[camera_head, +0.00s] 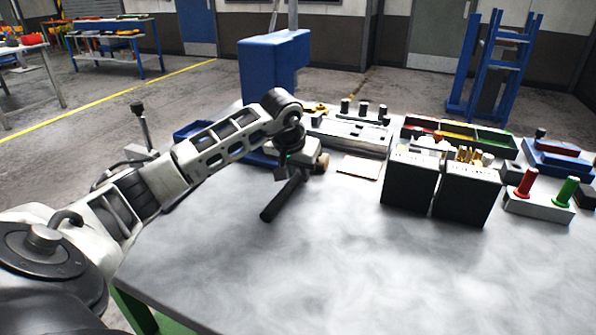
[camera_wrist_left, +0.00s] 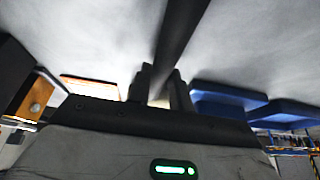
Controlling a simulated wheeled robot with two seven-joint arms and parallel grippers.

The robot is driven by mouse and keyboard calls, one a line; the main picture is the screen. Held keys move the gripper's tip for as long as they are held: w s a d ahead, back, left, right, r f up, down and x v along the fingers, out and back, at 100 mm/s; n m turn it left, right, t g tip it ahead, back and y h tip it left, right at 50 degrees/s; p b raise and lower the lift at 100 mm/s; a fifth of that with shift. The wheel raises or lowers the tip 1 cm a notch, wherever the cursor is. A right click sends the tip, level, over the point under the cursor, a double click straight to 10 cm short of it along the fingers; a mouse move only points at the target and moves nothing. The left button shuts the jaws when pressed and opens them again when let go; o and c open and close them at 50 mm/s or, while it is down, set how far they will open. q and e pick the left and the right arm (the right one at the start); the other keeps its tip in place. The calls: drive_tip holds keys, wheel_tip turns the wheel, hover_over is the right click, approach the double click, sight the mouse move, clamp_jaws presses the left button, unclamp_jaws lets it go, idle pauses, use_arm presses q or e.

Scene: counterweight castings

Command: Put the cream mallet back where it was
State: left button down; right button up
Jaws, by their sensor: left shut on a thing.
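My left gripper (camera_head: 298,172) is over the back left part of the grey table and is shut on a dark handle (camera_head: 279,202). The handle slants down toward the front left, its free end close above or on the tabletop; I cannot tell which. A small tan-cream piece (camera_head: 322,163) shows just right of the gripper and looks like the mallet's head, partly hidden by the gripper. In the left wrist view the dark handle (camera_wrist_left: 183,30) runs away from between the fingers (camera_wrist_left: 162,84). My right gripper is not in view.
A thin board with an orange edge (camera_head: 359,168) lies right of the gripper. Two black boxes (camera_head: 409,182) (camera_head: 467,195) and a white block with red and green handles (camera_head: 538,205) stand further right. A blue tray (camera_head: 262,159) is behind left. The table's front and middle are clear.

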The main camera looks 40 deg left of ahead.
sight(289, 185)
use_arm(q)
drive_tip(key=c, duration=1.3)
unclamp_jaws()
drive_tip(key=shift+f, duration=0.1)
drive_tip(key=v, duration=1.2)
